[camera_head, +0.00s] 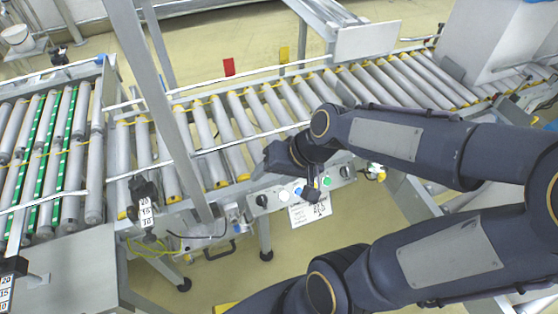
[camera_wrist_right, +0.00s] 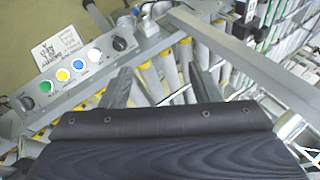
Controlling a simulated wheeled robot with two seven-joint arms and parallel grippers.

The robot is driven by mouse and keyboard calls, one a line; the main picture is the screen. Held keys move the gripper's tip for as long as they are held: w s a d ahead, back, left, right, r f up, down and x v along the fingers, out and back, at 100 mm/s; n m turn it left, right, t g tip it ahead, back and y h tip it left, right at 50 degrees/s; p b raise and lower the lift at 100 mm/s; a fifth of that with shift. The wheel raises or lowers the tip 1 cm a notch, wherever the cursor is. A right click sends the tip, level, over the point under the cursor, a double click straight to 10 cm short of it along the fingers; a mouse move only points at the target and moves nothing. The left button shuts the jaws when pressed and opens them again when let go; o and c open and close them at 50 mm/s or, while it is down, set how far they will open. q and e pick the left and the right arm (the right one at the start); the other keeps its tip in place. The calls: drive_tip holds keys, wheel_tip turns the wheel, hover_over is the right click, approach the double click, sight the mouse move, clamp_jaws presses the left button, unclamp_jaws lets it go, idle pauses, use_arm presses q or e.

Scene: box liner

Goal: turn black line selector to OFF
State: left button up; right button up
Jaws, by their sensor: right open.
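A grey control panel (camera_head: 309,189) on the conveyor's side carries a row of controls. A black selector knob (camera_head: 262,200) sits at its left end and another black knob (camera_head: 345,171) at its right end. In the right wrist view, the knobs show at the panel's upper right (camera_wrist_right: 121,43) and lower left (camera_wrist_right: 25,103). I cannot tell which is the line selector or read its setting. My right gripper (camera_wrist_right: 162,82) is open and empty, apart from both knobs, over the rollers in the wrist view. My arm hides part of the panel in the head view. My left gripper is not in view.
Between the knobs are green (camera_wrist_right: 45,86), yellow (camera_wrist_right: 62,74), blue (camera_wrist_right: 77,64) and white (camera_wrist_right: 94,55) buttons. A paper label (camera_head: 310,211) hangs below the panel. Roller conveyors (camera_head: 235,125) run behind it, and a grey post (camera_head: 165,100) stands to the left.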

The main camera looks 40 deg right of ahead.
drive_tip(key=s+a+r+n+p, duration=0.1)
drive_tip(key=s+r+n+p, duration=0.1)
drive_tip(key=r, duration=0.5)
drive_tip(key=shift+s+a+p, duration=0.3)
drive_tip(key=shift+s+p, duration=0.6)
drive_tip(key=shift+s, duration=0.25)
drive_tip(key=s+r+n+p, duration=0.1)
drive_tip(key=s, duration=0.1)
drive_tip(key=s+a+r+n+p, duration=0.1)
drive_tip(key=s+r, duration=0.1)
drive_tip(key=shift+t, duration=0.3)
